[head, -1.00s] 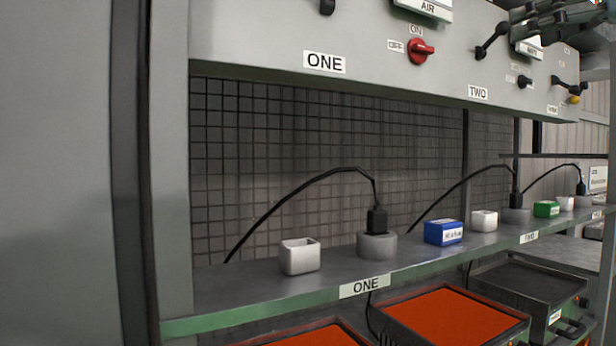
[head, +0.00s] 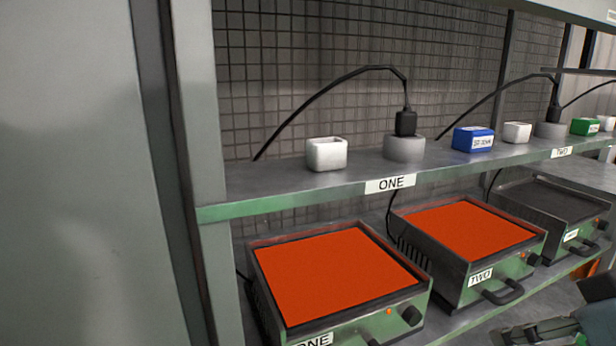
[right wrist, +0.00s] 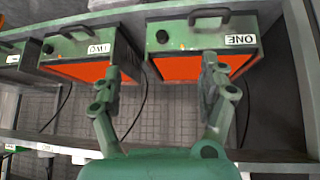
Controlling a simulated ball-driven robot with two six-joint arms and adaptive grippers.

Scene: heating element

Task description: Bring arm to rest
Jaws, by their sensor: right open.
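My right gripper (right wrist: 160,68) is open, its two green fingers spread apart with nothing between them. In the right wrist view, which is upside down, it faces the shelving with heater ONE (right wrist: 205,40) and heater TWO (right wrist: 95,58) beyond the fingers. Part of my right arm (head: 560,328) shows at the lower right corner of the head view, clear of the shelf fronts. My left gripper is not in view.
Heater ONE (head: 335,272) and heater TWO (head: 470,232) glow orange on the lower shelf; a third heater (head: 553,200) is dark. A grey wall panel (head: 90,180) stands at left.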

